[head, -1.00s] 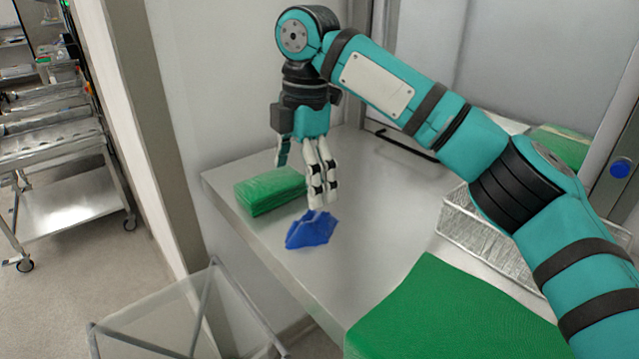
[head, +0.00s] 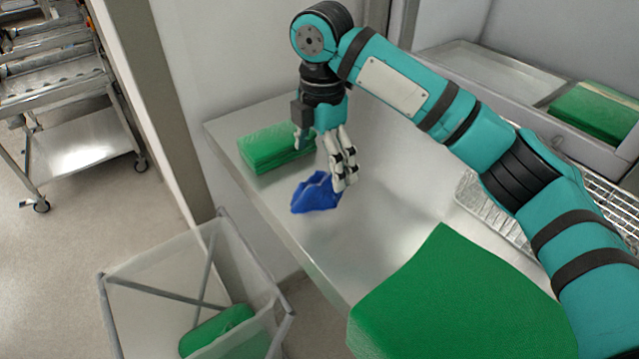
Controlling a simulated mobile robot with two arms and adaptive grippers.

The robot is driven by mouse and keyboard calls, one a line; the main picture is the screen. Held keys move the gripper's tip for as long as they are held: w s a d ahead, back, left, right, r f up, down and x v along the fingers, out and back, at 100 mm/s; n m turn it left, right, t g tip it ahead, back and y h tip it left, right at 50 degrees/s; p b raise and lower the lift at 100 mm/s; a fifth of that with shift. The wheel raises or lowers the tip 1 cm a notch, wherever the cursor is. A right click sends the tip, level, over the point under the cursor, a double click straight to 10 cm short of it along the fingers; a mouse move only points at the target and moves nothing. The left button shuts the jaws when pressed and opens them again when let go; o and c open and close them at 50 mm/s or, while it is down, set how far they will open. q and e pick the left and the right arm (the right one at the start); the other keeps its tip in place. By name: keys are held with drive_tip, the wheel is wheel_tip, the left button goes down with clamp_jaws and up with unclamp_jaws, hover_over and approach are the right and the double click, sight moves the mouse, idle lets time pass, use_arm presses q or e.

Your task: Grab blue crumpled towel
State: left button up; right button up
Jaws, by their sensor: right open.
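The blue crumpled towel (head: 315,194) lies on the steel table (head: 290,225), close to its left edge. My right gripper (head: 323,163) points down over the table just behind and above the towel. Its fingers are open, with the light fingers at the towel's right side and the other finger further left, by the green stack. I cannot tell whether any finger touches the towel. My left gripper is not in view.
Folded green towels (head: 270,148) lie behind the blue one. A large green cloth (head: 455,310) is at the front right, a wire basket (head: 480,200) at the right. A clear-sided bin (head: 150,270) stands below the table's left edge. A steel cart (head: 85,150) is far left.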

sight(319, 180)
drive_tip(key=shift+s+f, duration=0.15)
drive_tip(key=shift+f, duration=0.05)
drive_tip(key=shift+s+a+f+p, duration=0.1)
drive_tip(key=shift+s+f+p, duration=0.05)
drive_tip(key=shift+f+p, duration=0.3)
wheel_tip(319, 180, down, 3)
drive_tip(key=shift+f+p, duration=0.2)
drive_tip(key=shift+p, duration=0.6)
drive_tip(key=shift+a+f, duration=0.1)
drive_tip(key=shift+f, duration=0.25)
drive_tip(key=c, duration=1.4)
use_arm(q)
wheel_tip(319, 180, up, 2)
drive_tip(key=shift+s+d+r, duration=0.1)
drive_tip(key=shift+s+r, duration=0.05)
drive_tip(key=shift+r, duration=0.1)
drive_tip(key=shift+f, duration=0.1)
use_arm(e)
drive_tip(key=shift+r, duration=0.1)
